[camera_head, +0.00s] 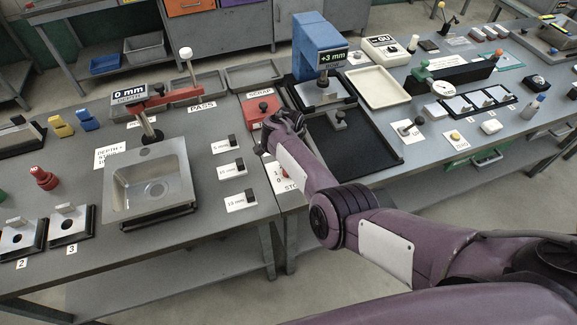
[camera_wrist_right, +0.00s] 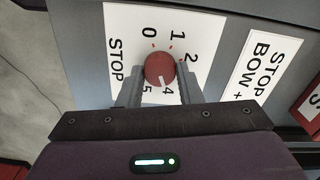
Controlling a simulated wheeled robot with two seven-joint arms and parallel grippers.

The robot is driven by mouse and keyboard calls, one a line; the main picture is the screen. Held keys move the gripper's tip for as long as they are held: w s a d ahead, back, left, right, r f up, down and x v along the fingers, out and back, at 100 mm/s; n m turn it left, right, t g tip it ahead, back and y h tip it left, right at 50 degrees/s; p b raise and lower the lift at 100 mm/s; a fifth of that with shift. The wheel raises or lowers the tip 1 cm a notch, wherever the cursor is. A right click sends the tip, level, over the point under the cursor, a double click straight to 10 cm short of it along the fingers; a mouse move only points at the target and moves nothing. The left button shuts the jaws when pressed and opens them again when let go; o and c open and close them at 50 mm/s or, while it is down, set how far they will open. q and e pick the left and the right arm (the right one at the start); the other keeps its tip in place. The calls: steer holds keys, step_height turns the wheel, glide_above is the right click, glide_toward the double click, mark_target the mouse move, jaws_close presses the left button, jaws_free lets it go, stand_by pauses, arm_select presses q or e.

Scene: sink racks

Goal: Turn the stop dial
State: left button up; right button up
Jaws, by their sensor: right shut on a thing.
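The stop dial (camera_wrist_right: 160,68) is a round red knob on a white plate marked STOP (camera_wrist_right: 117,60), with the numbers 0, 1, 2, 4 and 5 showing around it. A white mark on the knob's lower edge points toward the 4. My right gripper (camera_wrist_right: 160,78) is shut on the dial, one finger on each side. In the head view, my right gripper (camera_head: 262,151) is at the front of the bench, and my arm partly covers the dial's plate (camera_head: 279,178). My left gripper is not in view.
A red SCRAP box (camera_head: 255,108) stands just behind my right gripper. White label cards with black blocks (camera_head: 240,201) lie to the left, beside a metal sink (camera_head: 150,185). A black tray (camera_head: 365,150) lies to the right. A STOP BOW card (camera_wrist_right: 265,65) is beside the dial plate.

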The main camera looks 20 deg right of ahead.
steer(key=o, duration=1)
step_height(320, 180, up, 8)
steer(key=shift+f+p, duration=0.15)
steer(key=shift+p, duration=0.55)
